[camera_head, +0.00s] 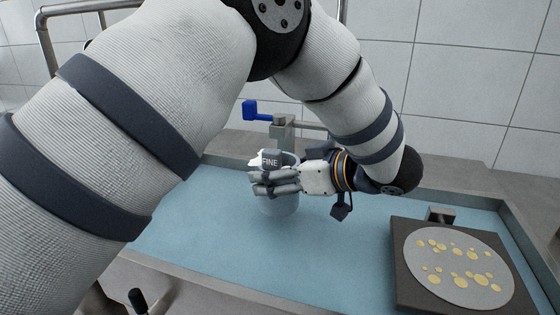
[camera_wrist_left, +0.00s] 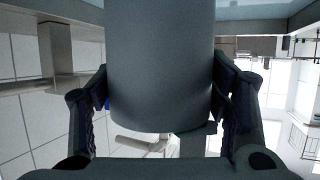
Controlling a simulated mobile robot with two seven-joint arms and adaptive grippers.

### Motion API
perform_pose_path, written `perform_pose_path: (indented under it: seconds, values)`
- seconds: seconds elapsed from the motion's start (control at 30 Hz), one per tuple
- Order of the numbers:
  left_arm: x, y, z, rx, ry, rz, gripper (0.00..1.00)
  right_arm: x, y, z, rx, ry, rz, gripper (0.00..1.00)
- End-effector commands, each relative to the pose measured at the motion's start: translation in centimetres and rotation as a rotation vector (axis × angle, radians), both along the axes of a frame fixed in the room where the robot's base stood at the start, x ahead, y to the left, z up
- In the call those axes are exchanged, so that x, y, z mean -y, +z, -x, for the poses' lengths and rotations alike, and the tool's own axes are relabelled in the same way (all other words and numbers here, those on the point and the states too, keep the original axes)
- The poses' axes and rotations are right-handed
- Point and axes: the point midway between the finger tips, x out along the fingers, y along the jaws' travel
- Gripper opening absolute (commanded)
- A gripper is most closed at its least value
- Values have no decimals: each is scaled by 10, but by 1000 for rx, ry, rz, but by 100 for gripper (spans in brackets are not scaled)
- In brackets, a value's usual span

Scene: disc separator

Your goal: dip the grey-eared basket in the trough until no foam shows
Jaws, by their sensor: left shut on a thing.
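The basket (camera_head: 281,205) is a pale grey cup with a grey ear marked "FINE" (camera_head: 270,161). It is upright over the blue liquid of the trough (camera_head: 185,285); I cannot tell how deep its lower end sits. A small white patch, perhaps foam, shows at its upper left rim. My left gripper (camera_head: 272,183) reaches in from the right and is shut on the basket, its fingers across the front. In the left wrist view the basket (camera_wrist_left: 160,65) is a dark cylinder between both fingers (camera_wrist_left: 160,110). The basket's inside is mostly hidden. My right gripper is not in view.
A tap with a blue lever (camera_head: 262,112) stands behind the basket. A dark block (camera_head: 400,283) at the right carries a grey disc (camera_head: 455,268) with several yellow spots. A black knob (camera_head: 137,299) is at the lower left. The liquid between basket and block is clear.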

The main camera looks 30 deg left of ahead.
Motion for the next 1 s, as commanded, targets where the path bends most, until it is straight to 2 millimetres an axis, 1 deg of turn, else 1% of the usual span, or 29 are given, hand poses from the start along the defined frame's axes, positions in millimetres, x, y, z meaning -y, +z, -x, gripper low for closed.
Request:
perform_pose_path:
  seconds: [0.03, 0.2, 0.4, 0.5, 0.6, 0.7, 1.0]
  values:
    - [0, -15, -1, -12, -1, -3, 34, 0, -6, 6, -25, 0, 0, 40]
    - [0, -49, -1, -16, -1, -3, 34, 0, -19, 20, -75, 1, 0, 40]
    - [0, -85, 0, -15, -1, -2, 34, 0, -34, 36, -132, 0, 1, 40]
    - [0, -98, 0, -12, 0, -3, 34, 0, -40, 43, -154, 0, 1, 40]
    - [0, -106, 0, -7, 0, -2, 34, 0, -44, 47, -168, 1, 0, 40]
    - [0, -109, 0, -4, 0, -2, 34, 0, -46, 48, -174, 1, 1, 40]
    - [0, -108, 0, 2, 1, -2, 34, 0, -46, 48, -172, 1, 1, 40]
